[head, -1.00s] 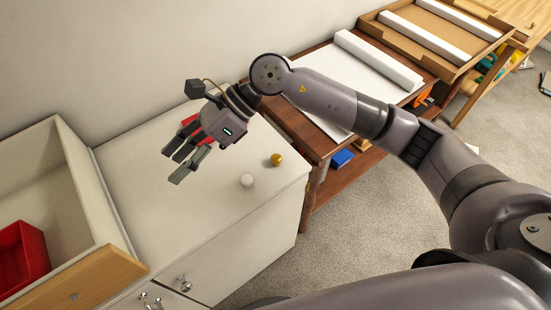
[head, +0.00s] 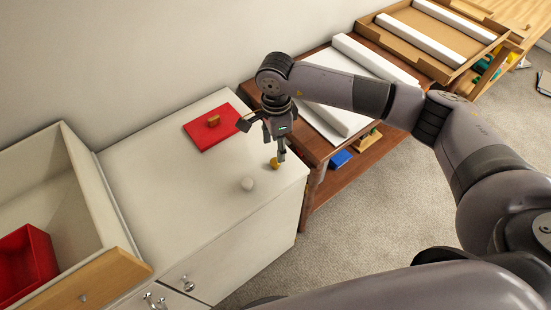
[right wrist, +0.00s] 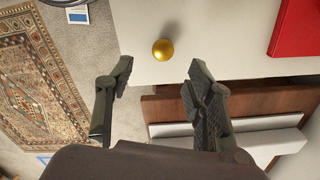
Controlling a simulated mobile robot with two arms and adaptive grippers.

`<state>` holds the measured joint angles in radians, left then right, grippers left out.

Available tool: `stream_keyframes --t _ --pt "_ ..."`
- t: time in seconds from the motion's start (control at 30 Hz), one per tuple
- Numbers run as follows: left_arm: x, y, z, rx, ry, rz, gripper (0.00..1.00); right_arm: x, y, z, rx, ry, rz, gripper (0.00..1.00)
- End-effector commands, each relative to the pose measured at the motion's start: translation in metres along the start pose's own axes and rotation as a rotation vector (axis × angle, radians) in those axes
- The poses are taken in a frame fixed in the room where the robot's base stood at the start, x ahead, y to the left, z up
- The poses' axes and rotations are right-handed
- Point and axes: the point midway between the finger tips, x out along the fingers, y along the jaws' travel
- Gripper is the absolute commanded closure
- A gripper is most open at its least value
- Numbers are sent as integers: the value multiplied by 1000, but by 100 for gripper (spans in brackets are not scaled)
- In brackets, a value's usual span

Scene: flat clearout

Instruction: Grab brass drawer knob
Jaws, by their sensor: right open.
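The brass drawer knob (head: 274,163) sits on the white cabinet top (head: 160,185), close to its right edge. My right gripper (head: 280,158) points down just above and beside the knob, and its fingers partly cover it in the head view. In the right wrist view the knob (right wrist: 162,49) shows as a gold ball on the white surface, ahead of the open fingertips (right wrist: 158,75) and roughly centred between them. Nothing is held between the fingers. My left gripper is not in view.
A red lid (head: 212,128) with a wooden handle lies behind. An open drawer (head: 100,205) with a red box (head: 25,262) is at left. A brown table (head: 300,140) with white paper stands at right.

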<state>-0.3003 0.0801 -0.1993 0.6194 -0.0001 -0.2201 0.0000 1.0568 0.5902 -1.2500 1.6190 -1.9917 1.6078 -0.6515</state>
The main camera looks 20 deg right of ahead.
Motion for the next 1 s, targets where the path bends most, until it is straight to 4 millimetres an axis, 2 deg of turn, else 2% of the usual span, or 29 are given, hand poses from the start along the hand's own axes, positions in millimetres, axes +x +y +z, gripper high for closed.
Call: stream_keyframes --t 0.1,0.37,0.5,0.63,0.93,1.0 --pt "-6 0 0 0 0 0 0 16 0 1 -1 -2 2 51" --pt "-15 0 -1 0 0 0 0 35 0 1 1 -1 4 51" --pt "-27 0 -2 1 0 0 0 55 -3 1 1 -2 4 51" --pt "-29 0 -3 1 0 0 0 72 -4 2 0 -3 2 51" --pt "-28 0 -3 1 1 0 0 79 -4 1 -1 -3 -1 51" --pt "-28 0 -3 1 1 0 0 79 -4 1 -1 -3 -1 56"
